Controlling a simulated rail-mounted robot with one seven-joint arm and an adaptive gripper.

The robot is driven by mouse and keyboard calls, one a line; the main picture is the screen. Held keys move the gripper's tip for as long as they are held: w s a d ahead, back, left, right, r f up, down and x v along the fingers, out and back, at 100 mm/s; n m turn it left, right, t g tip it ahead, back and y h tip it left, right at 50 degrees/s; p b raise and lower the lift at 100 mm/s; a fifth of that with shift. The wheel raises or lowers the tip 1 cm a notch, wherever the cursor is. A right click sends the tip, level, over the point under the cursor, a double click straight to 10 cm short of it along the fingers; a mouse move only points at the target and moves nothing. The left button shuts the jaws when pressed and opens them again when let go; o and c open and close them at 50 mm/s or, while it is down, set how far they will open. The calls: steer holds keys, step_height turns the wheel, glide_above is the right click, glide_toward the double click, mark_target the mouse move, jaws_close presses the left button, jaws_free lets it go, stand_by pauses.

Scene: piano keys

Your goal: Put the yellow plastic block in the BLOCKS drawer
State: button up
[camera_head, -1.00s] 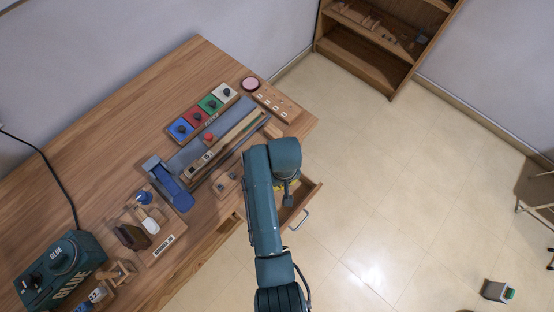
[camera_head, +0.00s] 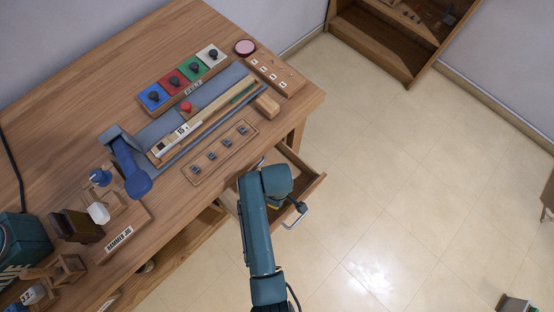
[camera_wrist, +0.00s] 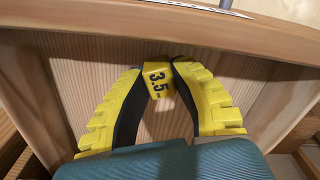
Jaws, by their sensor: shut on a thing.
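The yellow plastic block (camera_wrist: 158,84), marked "3.5", is between the yellow-and-black fingertips of my gripper (camera_wrist: 157,70) in the wrist view. My gripper is shut on it. Bare wooden boards lie below the block, and the front wall of the open drawer (camera_wrist: 200,28) crosses the top of that view. In the head view the open drawer (camera_head: 309,183) sticks out from the right side of the bench, with a metal handle. My arm covers part of it, and my gripper is mostly hidden there. I cannot read any label on the drawer.
The wooden workbench (camera_head: 130,80) carries coloured switch panels, a ruler strip (camera_head: 207,122), a blue lever device (camera_head: 128,165) and a tray with small pegs (camera_head: 220,155). A wooden shelf (camera_head: 375,45) stands at the back right. The floor right of the drawer is clear.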

steer(key=shift+f, duration=0.1)
steer(key=shift+f, duration=0.15)
steer(key=o, duration=0.8)
